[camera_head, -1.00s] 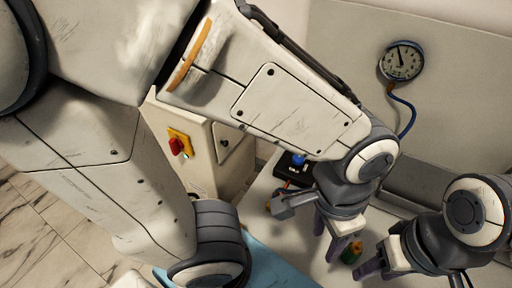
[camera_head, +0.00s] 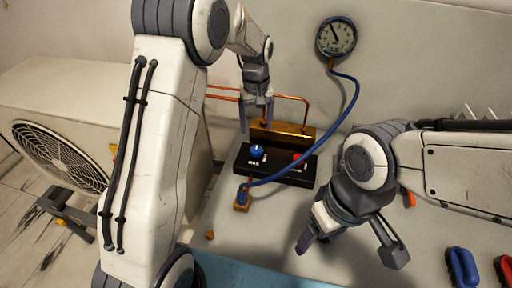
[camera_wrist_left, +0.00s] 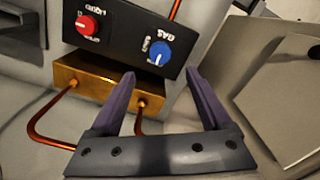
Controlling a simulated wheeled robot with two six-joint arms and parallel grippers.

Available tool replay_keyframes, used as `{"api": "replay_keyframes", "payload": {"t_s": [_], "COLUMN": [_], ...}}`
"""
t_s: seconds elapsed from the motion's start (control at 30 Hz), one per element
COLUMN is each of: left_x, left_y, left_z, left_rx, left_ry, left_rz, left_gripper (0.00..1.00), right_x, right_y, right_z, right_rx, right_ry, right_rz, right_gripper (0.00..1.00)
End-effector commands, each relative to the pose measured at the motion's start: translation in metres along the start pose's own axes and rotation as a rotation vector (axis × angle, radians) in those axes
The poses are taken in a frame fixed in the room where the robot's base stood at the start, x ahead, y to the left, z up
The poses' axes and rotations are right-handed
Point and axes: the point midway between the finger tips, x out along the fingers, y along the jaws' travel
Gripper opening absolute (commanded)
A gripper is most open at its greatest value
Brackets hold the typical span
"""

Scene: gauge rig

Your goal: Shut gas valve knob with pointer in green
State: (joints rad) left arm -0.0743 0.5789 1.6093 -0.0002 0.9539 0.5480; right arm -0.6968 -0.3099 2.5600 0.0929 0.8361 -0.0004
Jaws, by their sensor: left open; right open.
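The round gauge (camera_head: 337,37) is on the back wall; its dark pointer tilts up and left, and any green zone is too small to make out. A black panel (camera_head: 275,172) on the bench carries a blue knob (camera_head: 257,151), with what looks like a GAS label, and a red knob (camera_head: 298,156). My left gripper (camera_head: 257,122) is open and empty above the panel's rear side. In the left wrist view, the blue knob (camera_wrist_left: 158,55) lies beyond and between the open fingers (camera_wrist_left: 160,88), untouched. My right gripper (camera_head: 347,250) is open over the bench, right of the panel.
A brass block (camera_head: 285,133) with copper pipes stands behind the panel. A blue hose (camera_head: 345,115) runs from the gauge to a brass fitting (camera_head: 242,198). A fan unit (camera_head: 60,150) is at left. Blue (camera_head: 462,268) and red objects lie at lower right.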

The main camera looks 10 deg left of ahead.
Motion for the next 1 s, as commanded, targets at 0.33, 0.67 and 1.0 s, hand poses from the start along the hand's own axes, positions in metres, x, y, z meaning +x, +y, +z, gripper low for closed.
{"api": "replay_keyframes", "payload": {"t_s": [0.33, 0.67, 1.0], "left_x": [0.056, 0.098, 0.102], "left_y": [-0.002, -0.001, -0.001], "left_z": [0.000, -0.001, -0.001], "left_rx": [-0.003, -0.002, -0.001], "left_ry": [-0.005, -0.001, 0.000], "left_rz": [-0.003, 0.000, 0.000], "left_gripper": [0.82, 0.82, 0.82], "right_x": [-0.008, -0.014, -0.013], "right_y": [-0.001, -0.001, -0.001], "right_z": [-0.001, -0.001, -0.001], "right_rx": [0.000, 0.000, 0.000], "right_ry": [0.000, 0.000, 0.000], "right_rz": [0.000, 0.000, 0.000], "right_gripper": [0.72, 0.72, 0.72]}}
